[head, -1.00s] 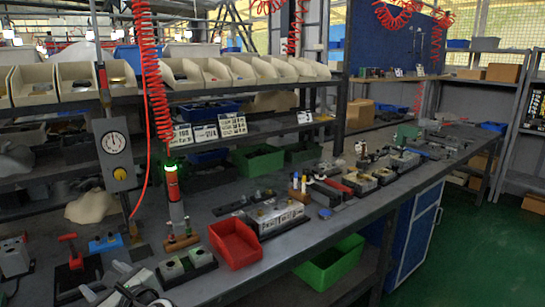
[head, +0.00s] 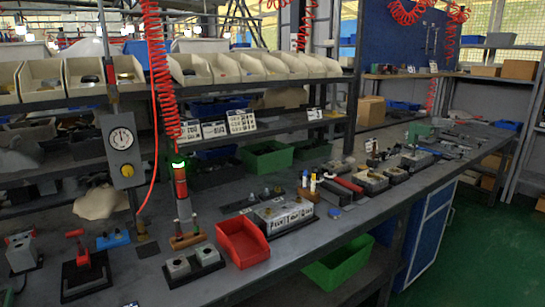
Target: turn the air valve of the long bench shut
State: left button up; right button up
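A grey box with a round white gauge (head: 121,138) and a yellow knob (head: 127,170) is mounted on a post at the left of the long bench (head: 330,226). A red T-shaped handle on a black base (head: 82,262) stands on the bench at the lower left. A second fixture with red on top (head: 21,250) stands at the far left edge. Which of these is the air valve, and whether it is open or shut, I cannot tell. Neither gripper shows clearly. Only small unclear pieces reach the bottom left edge.
A red coiled hose (head: 160,75) hangs in front of the shelf of beige bins (head: 190,70). A red bin (head: 242,242), grey blocks (head: 193,263) and a white-topped block (head: 284,214) crowd the bench.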

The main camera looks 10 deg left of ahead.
aim_at(111, 77)
jog(key=z, duration=0.85)
jog(key=i, duration=1.05)
jog(key=u, duration=3)
